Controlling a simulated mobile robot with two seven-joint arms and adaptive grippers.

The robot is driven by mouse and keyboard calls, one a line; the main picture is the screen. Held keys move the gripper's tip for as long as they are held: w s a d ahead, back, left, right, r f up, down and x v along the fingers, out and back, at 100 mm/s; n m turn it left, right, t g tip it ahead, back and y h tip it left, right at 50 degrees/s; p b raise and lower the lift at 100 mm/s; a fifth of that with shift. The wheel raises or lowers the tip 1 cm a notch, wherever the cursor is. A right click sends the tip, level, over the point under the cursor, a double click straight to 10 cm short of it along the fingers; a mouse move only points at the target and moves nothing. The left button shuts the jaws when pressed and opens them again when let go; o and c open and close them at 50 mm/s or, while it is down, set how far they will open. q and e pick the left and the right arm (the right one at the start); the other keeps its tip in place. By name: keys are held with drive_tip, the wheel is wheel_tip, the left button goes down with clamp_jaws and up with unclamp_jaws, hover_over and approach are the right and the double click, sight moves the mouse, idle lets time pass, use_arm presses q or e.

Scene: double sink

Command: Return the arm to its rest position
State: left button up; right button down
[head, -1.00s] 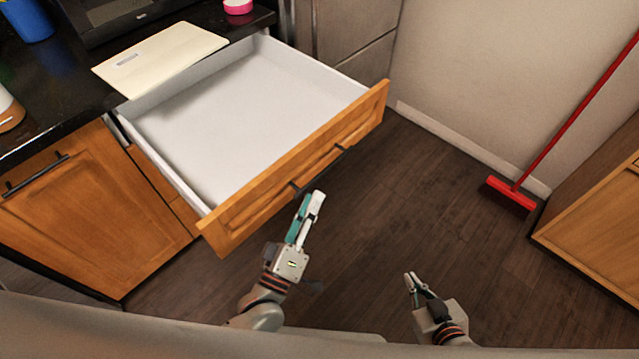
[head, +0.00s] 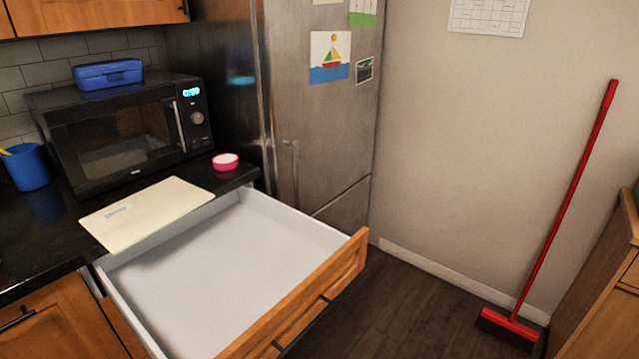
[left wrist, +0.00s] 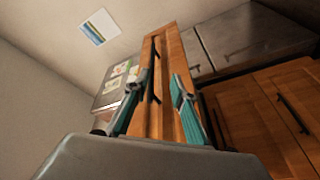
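My left gripper (left wrist: 163,108) shows only in the left wrist view. Its two teal-padded fingers are spread apart with nothing between them. Beyond them is the wooden drawer front (left wrist: 163,60) with its dark handle; the fingers' exact distance from it is hard to tell. In the head view the drawer (head: 230,255) stands pulled out, white inside and empty. Its dark handle (head: 301,326) is partly in view at the lower edge. My right gripper is in neither current view.
The microwave (head: 125,135) stands on the black counter, with a blue box (head: 108,74) on top. A folder (head: 146,212), pink bowl (head: 226,162) and blue cup (head: 27,167) are also there. The fridge (head: 318,130) stands behind the drawer. A red broom (head: 565,215) leans against the wall.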

use_arm(q)
drive_tip(key=s+a+f+m+g+y, duration=0.4)
drive_tip(key=s+a+f+m+g, duration=0.3)
drive_tip(key=a+f, duration=0.5)
drive_tip(key=s+a+m, duration=0.1)
drive_tip(key=s+m, duration=0.1)
drive_tip(key=m, duration=0.1)
drive_tip(key=shift+a+f+m+g, duration=0.3)
drive_tip(key=shift+f+m+g, duration=0.05)
drive_tip(key=shift+m+g, duration=0.05)
drive_tip(key=shift+w, duration=0.1)
